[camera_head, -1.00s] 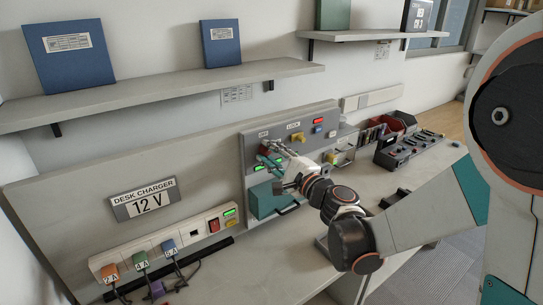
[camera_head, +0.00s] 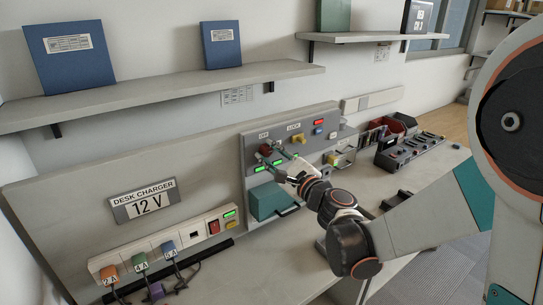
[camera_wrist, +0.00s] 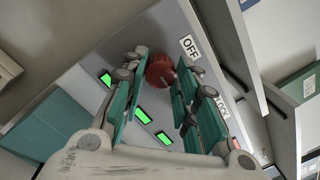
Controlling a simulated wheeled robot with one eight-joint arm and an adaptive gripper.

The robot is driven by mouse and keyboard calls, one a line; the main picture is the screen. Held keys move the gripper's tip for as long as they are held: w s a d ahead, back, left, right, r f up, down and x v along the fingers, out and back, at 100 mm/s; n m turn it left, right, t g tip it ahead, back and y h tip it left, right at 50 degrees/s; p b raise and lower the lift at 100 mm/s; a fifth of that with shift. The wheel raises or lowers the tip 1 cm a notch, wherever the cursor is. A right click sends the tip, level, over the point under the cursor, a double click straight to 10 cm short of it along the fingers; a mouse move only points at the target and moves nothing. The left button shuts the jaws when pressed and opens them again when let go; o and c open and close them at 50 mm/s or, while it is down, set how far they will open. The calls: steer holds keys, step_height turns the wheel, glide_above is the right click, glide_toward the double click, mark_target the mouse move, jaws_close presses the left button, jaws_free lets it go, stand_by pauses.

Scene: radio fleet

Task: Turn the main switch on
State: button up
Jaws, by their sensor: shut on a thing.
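The main switch appears to be the red rotary knob (camera_wrist: 161,71) on the grey panel (camera_head: 247,150), beside an OFF label (camera_wrist: 189,47). The knob also shows in the head view (camera_head: 265,149). My gripper (camera_wrist: 170,66) reaches the panel with its green-padded fingers on either side of the knob, shut on it. It also shows in the head view (camera_head: 276,155). The fingers partly cover the knob, and its exact pointing is hard to tell. Several green lights (camera_wrist: 143,117) glow on the panel below the knob.
A teal box (camera_head: 268,203) stands below the panel. A desk charger strip (camera_head: 165,245) with plugs lies left.

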steer(key=o, duration=1.1)
steer(key=shift+c, duration=0.2)
steer(key=v, duration=1.2)
